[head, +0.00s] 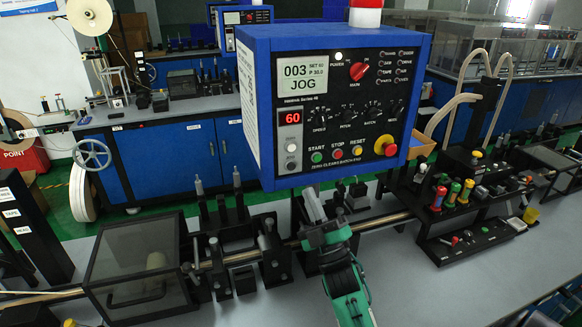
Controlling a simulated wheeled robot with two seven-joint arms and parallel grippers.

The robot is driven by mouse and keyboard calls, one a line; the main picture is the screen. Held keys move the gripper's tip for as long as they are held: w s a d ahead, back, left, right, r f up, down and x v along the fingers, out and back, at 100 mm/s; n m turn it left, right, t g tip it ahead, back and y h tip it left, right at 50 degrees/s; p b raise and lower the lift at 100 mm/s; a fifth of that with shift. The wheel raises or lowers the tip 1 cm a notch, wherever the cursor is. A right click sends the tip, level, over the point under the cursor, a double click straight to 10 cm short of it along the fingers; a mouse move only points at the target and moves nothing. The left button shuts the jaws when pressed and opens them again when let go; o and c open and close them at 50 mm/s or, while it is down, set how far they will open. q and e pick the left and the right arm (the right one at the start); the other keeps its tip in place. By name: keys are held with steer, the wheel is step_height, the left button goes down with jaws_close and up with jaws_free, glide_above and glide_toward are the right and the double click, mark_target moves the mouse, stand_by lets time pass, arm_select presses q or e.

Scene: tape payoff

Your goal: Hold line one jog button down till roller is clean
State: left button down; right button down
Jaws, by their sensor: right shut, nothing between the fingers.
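The blue control panel (258,110) hangs in the middle, its screen (304,82) reading "003" and "JOG". My right gripper (312,203) is shut and empty, pointing up just below the panel, seemingly apart from the buttons. A smoky clear cover (130,245) at left has a pale roller (138,299) under it; its cleanness cannot be told. My left gripper is not in view.
Black brackets (237,262) and a rod stand around my gripper. A tool rack (452,195) stands right. The front bench (420,285) is clear.

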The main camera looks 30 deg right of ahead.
mark_target(291, 167)
steer(key=shift+w, duration=0.1)
steer(key=w+d+b, duration=0.1)
steer(key=w+d, duration=0.1)
steer(key=w, duration=0.6)
steer(key=shift+w+b, duration=0.2)
steer(key=shift+b, duration=0.2)
stand_by(1.6)
steer(key=shift+w, duration=0.2)
steer(key=shift+w+d, duration=0.1)
steer(key=shift+w, duration=0.15)
steer(key=shift+w+d+b, duration=0.1)
steer(key=shift+w+b, duration=0.25)
steer(key=shift+b, duration=0.1)
stand_by(4.2)
